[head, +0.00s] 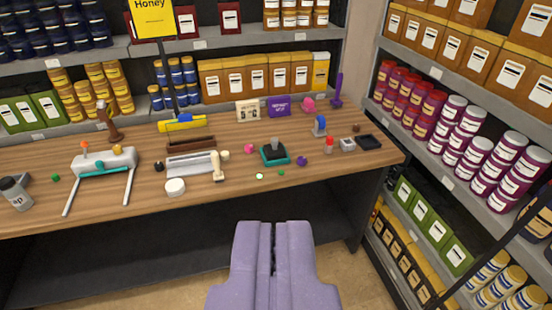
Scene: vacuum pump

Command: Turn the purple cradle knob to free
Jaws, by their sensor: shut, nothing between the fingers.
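A small purple piece (302,161), knob-like, lies on the wooden table just right of a dark device on a teal base (275,158). A taller purple piece (337,88) stands at the table's back right. A purple card (279,105) stands at the back. I cannot tell for sure which purple part is the cradle knob, and no free marking is readable. My lavender gripper (272,226) is shut and empty, in front of the table's front edge and apart from everything on it.
Stocked shelves stand behind and at right. Floor shows beside my gripper.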

